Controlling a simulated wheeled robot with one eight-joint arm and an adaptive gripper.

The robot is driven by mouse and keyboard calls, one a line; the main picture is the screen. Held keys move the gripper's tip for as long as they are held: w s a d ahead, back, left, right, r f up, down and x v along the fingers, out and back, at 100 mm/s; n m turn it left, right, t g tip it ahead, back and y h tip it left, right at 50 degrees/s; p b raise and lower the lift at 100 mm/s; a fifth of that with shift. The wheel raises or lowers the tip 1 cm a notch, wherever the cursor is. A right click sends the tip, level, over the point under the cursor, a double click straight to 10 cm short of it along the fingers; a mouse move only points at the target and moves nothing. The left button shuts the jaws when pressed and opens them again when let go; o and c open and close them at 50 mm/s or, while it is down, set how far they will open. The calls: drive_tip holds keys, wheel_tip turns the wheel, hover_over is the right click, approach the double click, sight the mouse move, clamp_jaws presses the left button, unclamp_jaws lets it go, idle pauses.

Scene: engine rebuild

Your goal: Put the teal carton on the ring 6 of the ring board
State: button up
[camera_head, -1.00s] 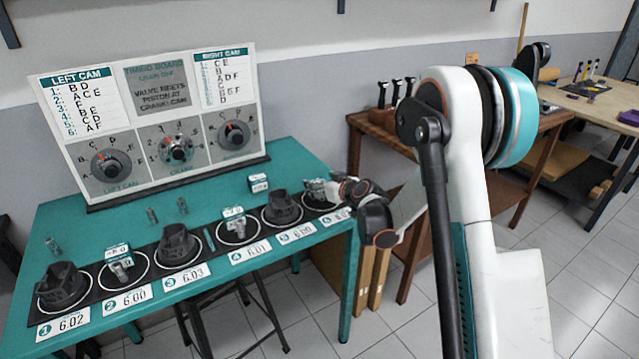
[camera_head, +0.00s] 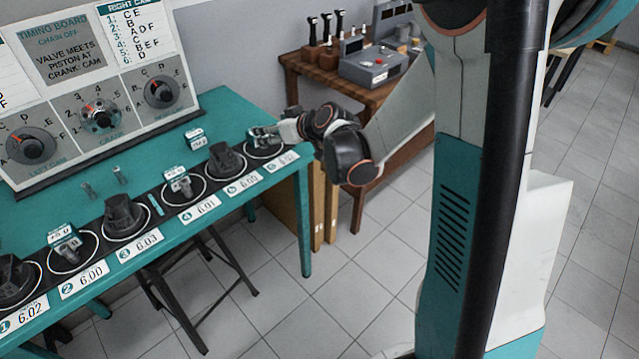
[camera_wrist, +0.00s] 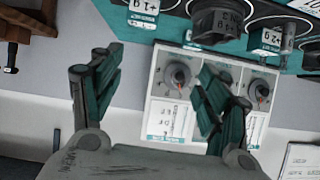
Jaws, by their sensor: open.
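A small teal-and-white carton (camera_head: 195,138) stands on the teal table behind the ring board (camera_head: 155,200), between rings 4 and 5. My gripper (camera_head: 263,134) is at the board's right end, over or beside ring 6 (camera_head: 282,146). In the wrist view my gripper (camera_wrist: 160,62) has its fingers spread, with nothing between them. My gripper partly hides ring 6 in the head view.
Dark cups (camera_head: 224,160) and label-topped parts (camera_head: 180,182) occupy other rings. The timing board (camera_head: 100,80) stands behind. Small pegs (camera_head: 119,175) stand on the table. A brown bench (camera_head: 330,75) with tools and a grey box (camera_head: 374,66) is beyond its right end.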

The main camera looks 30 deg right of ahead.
drive_tip(key=s+r+m+g+h, duration=0.1)
drive_tip(key=s+r+g+h, duration=0.1)
drive_tip(key=s, duration=1.4)
drive_tip(key=s+a+r+m+g+h, duration=0.1)
drive_tip(key=s+r, duration=0.3)
drive_tip(key=s, duration=1.2)
drive_tip(key=shift+s+r+m+g+h, duration=0.25)
drive_tip(key=shift+m+g+h, duration=0.25)
drive_tip(key=shift+m+g, duration=0.25)
